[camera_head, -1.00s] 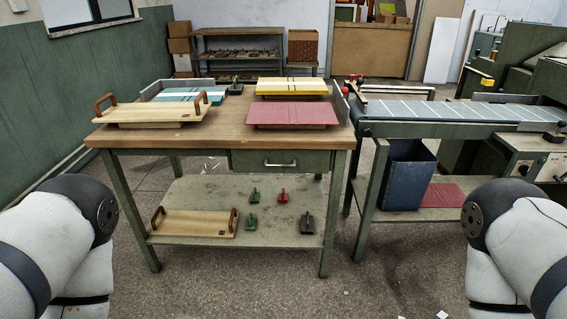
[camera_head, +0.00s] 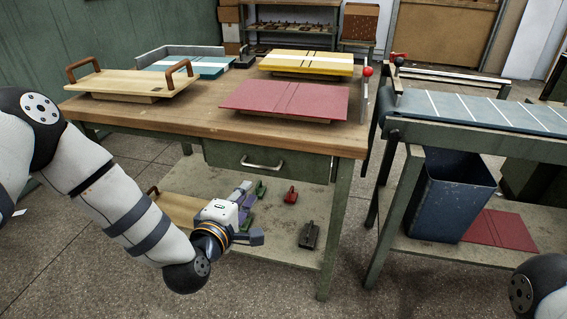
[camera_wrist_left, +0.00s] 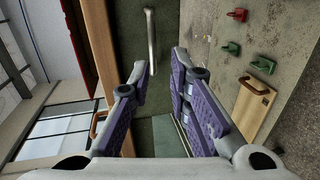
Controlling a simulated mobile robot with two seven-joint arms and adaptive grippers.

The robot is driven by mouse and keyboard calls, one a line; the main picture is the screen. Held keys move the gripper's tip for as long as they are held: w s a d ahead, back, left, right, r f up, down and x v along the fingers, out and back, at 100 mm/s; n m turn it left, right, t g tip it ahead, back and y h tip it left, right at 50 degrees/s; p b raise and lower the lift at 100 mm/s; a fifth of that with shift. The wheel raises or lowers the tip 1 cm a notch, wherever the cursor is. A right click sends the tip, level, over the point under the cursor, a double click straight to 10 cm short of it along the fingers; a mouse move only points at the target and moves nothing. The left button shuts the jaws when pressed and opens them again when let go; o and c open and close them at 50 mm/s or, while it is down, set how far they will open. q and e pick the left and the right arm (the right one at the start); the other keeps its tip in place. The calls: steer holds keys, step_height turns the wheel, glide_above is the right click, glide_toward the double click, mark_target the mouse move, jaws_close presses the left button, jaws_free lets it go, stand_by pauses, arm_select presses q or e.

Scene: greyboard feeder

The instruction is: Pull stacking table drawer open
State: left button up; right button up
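The stacking table (camera_head: 190,118) has a wooden top and a green drawer (camera_head: 305,167) under its front edge. The drawer front looks flush with the table frame, shut. Its pale metal bar handle (camera_head: 262,164) is in plain sight. My left gripper (camera_head: 252,212) is in front of and below the drawer, apart from it. In the left wrist view the purple-padded fingers (camera_wrist_left: 158,66) are spread with nothing between them. The handle (camera_wrist_left: 151,42) appears there beyond the fingertips, not touched. My right gripper is out of view; only part of my right arm shows.
A red board (camera_head: 285,98), a yellow board (camera_head: 308,62) and a wooden handled tray (camera_head: 130,84) lie on the tabletop. The lower shelf (camera_head: 275,236) holds small clamp-like tools. A conveyor (camera_head: 470,108) and blue bin (camera_head: 452,195) stand at the right.

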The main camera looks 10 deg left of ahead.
mark_target(259, 168)
arm_select(q)
steer(key=x, duration=0.4)
steer(key=b+x, duration=0.1)
steer(key=x, duration=0.3)
steer(key=r+b+x, duration=0.1)
steer(key=x, duration=0.3)
steer(key=shift+w+a, duration=0.25)
steer(key=shift+a, duration=0.1)
steer(key=shift+r, duration=0.1)
jaws_close()
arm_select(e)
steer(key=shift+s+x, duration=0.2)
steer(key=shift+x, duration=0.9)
